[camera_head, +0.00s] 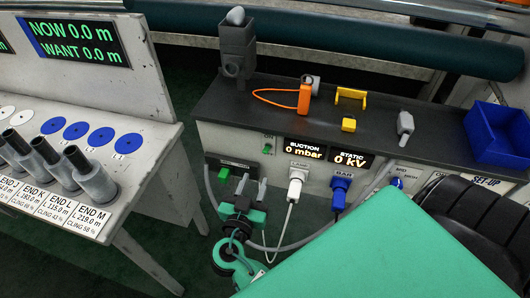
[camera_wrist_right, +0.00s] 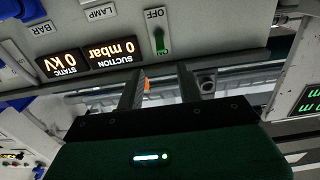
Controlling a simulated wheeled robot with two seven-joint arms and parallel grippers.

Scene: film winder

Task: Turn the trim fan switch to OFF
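The trim fan switch appears to be the small green lever (camera_head: 267,148) on the bench's front panel, left of the suction display. In the right wrist view, which shows the panel upside down, the green lever (camera_wrist_right: 162,42) sits in a pale plate at the end away from the OFF label (camera_wrist_right: 155,14). My right gripper (camera_head: 252,184) is below and a little left of the switch, fingers toward the panel. In the right wrist view its two fingers (camera_wrist_right: 160,78) are apart with nothing held, and the lever is beyond them, not touched. My left gripper is not in view.
The suction display (camera_head: 304,151) and static display (camera_head: 352,160) are right of the switch. Below them, a white plug (camera_head: 297,182) and blue plug (camera_head: 340,188) have hanging cables. A grey table (camera_head: 150,190) stands left. The bench top (camera_head: 270,95) holds several small objects and a blue bin (camera_head: 497,135).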

